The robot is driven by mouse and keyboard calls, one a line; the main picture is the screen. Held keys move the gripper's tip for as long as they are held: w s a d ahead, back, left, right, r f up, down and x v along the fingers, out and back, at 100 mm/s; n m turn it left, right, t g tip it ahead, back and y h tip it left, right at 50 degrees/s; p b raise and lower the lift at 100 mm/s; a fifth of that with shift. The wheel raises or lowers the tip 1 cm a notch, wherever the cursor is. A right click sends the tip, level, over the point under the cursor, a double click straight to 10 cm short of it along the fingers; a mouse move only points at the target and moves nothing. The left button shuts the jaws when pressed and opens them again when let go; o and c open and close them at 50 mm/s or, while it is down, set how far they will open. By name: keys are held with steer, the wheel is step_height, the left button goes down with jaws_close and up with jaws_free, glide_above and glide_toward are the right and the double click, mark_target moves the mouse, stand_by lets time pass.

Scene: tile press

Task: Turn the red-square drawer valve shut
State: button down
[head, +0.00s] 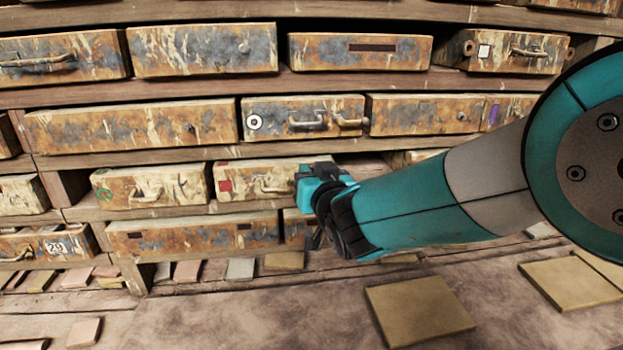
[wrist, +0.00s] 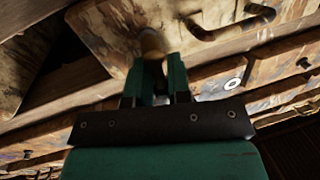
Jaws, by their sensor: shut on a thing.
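The red-square drawer (head: 240,179) is a worn, cream and rust drawer in the third row of the head view. Its red square (head: 225,186) is at the left of its front, with a curved handle to the right of it. My teal gripper (head: 318,182) is at the right end of this drawer and hides that part of it. In the wrist view, my gripper (wrist: 157,65) is shut on a small tan rounded piece, the valve (wrist: 152,42), at the drawer front. The handle (wrist: 235,22) is to the right of the fingers. Most of the valve is hidden between the fingers.
A drawer with a white ring mark (head: 255,122) is directly above. A drawer with a green mark (head: 150,187) is to the left. A lower drawer (head: 195,236) is just beneath. Flat tiles, including a large olive one (head: 420,310), lie on the surface in front.

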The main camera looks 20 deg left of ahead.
steer(key=f+m+t+b, duration=0.1)
steer(key=m+b, duration=0.5)
steer(key=b, duration=0.5)
steer(key=w+d+f+m+t+h+b, duration=0.1)
steer(key=m+b, duration=0.5)
steer(key=b, duration=0.5)
steer(key=d+f+m+t+b, duration=0.1)
steer(key=m+t+b, duration=0.1)
steer(key=m+b, duration=0.4)
steer(key=shift+w+d+m+b, duration=0.2)
steer(key=shift+m+b, duration=0.2)
steer(key=shift+b, duration=2)
steer(key=shift+r, duration=0.1)
steer(key=c, duration=1.2)
jaws_free()
steer(key=shift+c, duration=0.2)
steer(key=shift+s, duration=0.1)
